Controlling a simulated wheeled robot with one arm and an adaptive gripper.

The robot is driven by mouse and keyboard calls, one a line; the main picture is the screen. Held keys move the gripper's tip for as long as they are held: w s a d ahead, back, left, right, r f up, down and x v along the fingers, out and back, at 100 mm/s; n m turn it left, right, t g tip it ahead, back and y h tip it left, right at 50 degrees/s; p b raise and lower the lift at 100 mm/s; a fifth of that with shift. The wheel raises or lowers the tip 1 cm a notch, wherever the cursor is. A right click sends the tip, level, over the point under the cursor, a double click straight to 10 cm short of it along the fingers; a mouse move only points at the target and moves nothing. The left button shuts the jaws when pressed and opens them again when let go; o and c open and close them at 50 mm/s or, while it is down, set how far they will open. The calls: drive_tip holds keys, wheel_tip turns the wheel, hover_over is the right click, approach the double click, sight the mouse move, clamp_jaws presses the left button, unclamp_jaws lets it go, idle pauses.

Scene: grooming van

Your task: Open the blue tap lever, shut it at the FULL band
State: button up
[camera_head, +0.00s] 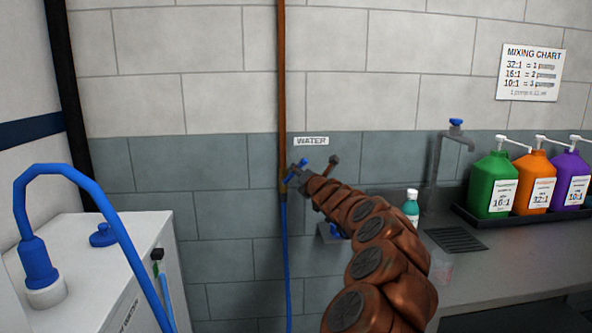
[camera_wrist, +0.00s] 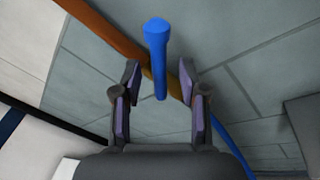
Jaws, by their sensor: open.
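The blue tap lever (camera_wrist: 157,58) stands between the two fingers of my open gripper (camera_wrist: 159,80) in the wrist view, with a gap on both sides and no clear contact. In the head view the lever (camera_head: 291,177) is a small blue piece at the copper pipe (camera_head: 282,90), below the WATER sign (camera_head: 311,141). My gripper there is small and partly merges with the tap. A blue hose (camera_head: 287,260) runs down from the pipe.
A thick blue hose (camera_head: 60,170) arches over the tank beside a blue cap (camera_head: 103,235). On the right, a counter (camera_head: 500,265) carries a grey faucet (camera_head: 437,165), a small teal bottle (camera_head: 411,208) and green (camera_head: 490,180), orange (camera_head: 532,170) and purple (camera_head: 567,170) pump jugs.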

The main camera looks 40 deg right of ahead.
drive_tip(key=shift+p+x, duration=0.35)
drive_tip(key=shift+x, duration=1.2)
drive_tip(key=shift+c, duration=0.3)
clamp_jaws()
